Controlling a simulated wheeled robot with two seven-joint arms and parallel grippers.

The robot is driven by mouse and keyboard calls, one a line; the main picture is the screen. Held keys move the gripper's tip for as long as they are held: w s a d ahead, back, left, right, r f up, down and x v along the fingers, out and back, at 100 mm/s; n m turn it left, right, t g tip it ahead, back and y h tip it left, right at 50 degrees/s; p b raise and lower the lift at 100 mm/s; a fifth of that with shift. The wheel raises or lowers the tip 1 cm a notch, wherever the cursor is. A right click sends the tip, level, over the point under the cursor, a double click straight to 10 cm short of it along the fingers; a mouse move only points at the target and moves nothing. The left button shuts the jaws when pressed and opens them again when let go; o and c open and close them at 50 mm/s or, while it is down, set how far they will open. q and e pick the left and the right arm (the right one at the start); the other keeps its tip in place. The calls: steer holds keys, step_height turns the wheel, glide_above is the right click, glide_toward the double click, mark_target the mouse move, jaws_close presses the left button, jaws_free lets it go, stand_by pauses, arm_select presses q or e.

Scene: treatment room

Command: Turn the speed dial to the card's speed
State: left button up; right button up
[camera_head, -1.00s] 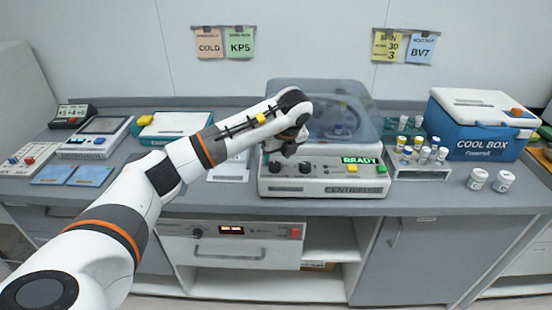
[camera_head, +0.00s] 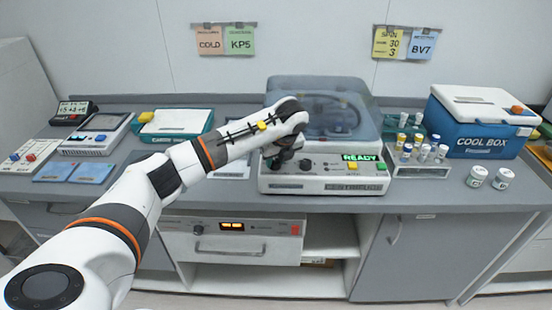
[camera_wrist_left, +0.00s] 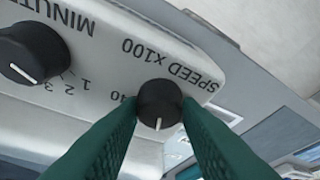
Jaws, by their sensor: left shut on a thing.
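The centrifuge (camera_head: 300,183) stands on the bench with its lid down and a green READY display. Its black speed dial (camera_wrist_left: 160,104) is between my left gripper's green fingertips (camera_wrist_left: 160,118) in the left wrist view, where the panel appears upside down. The dial's white mark points toward the bottom of that view, between the fingers; most of the scale is hidden. In the head view my left gripper (camera_head: 280,160) covers the dial. The yellow card (camera_head: 388,45) on the wall reads SPIN, 30 and 3. My right gripper is out of view.
The black minutes dial (camera_wrist_left: 34,53) sits close beside the speed dial. A tube rack (camera_head: 418,170) and a blue cool box (camera_head: 482,135) stand to the right.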

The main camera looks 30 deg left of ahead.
arm_select(q)
steer(key=shift+s+a+f+m+t+h+b, duration=0.1)
steer(key=shift+m+t+h+b, duration=0.2)
steer(key=shift+m+b, duration=0.75)
steer(key=shift+a+m+t+h+b, duration=0.15)
steer(key=shift+m+t+b, duration=0.25)
steer(key=shift+m+b, duration=0.6)
steer(key=shift+m+t+h+b, duration=0.3)
steer(key=shift+m+h+b, duration=0.4)
steer(key=shift+m, duration=1.05)
steer(key=shift+r, duration=0.2)
steer(key=o, duration=1)
steer(key=shift+c, duration=0.2)
steer(key=b+v, duration=0.2)
steer(key=v, duration=1)
